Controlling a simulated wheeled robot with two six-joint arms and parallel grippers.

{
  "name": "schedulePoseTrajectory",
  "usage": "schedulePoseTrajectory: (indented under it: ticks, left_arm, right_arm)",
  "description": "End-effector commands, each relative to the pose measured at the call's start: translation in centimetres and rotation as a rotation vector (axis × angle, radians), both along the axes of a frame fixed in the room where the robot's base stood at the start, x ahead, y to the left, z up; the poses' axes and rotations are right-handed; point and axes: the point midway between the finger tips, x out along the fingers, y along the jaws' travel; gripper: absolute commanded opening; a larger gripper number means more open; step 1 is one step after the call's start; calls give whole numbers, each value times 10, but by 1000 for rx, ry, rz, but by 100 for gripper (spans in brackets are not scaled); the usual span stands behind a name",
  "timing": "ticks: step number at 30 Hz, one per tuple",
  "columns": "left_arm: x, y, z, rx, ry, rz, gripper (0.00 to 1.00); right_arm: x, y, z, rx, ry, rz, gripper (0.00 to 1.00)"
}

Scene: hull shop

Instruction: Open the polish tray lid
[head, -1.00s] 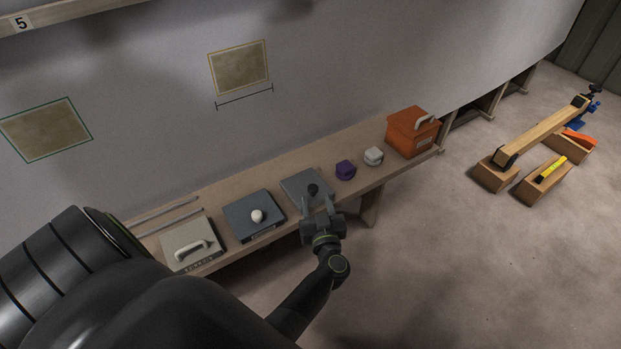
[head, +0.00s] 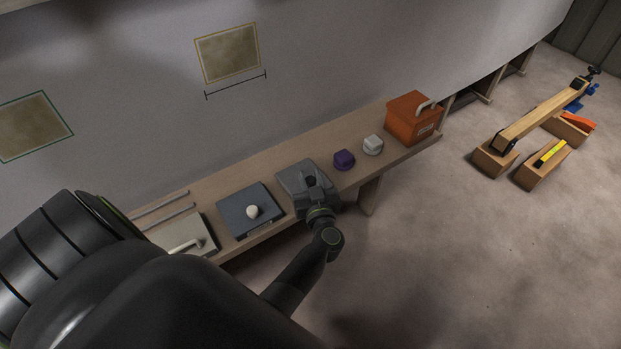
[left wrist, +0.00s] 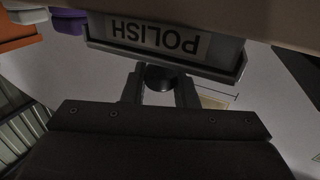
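The polish tray (head: 290,178) is a flat grey box with a dark round knob (head: 310,180) on its lid, on the bench in the head view. Its lid looks shut. In the left wrist view its POLISH label (left wrist: 165,40) shows upside down on the tray's front. My left gripper (head: 311,184) is at the tray, with its fingers apart on either side of the knob (left wrist: 160,77). Whether the fingers touch the knob is hard to see. My right gripper is not in view.
Left of the tray on the bench (head: 370,172) are a dark blue-grey tray (head: 236,202) with a white knob and a pale tray (head: 205,236) with a bar handle. Right of it are a purple block (head: 343,159), a white block (head: 372,145) and an orange box (head: 408,124). The wall is close behind.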

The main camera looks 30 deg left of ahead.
Motion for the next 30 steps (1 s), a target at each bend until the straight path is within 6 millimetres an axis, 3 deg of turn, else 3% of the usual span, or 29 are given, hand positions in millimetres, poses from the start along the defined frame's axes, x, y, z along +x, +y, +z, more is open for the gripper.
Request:
schedulePoseTrajectory:
  ticks: [3,9,18,27,28,30]
  left_arm:
    - [0,0,0,0,0,0,0]
    - [1,3,1,1,1,-1,0]
    - [14,33,1,0,1,-2,0]
    - [14,34,0,-1,0,-1,0]
    - [14,34,0,-1,0,-1,29]
    - [14,34,0,-1,0,-1,38]
  right_arm:
    - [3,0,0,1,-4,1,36]
    - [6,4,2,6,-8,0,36]
    - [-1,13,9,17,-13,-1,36]
    - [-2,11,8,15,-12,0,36]
    - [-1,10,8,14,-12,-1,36]
    - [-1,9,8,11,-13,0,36]
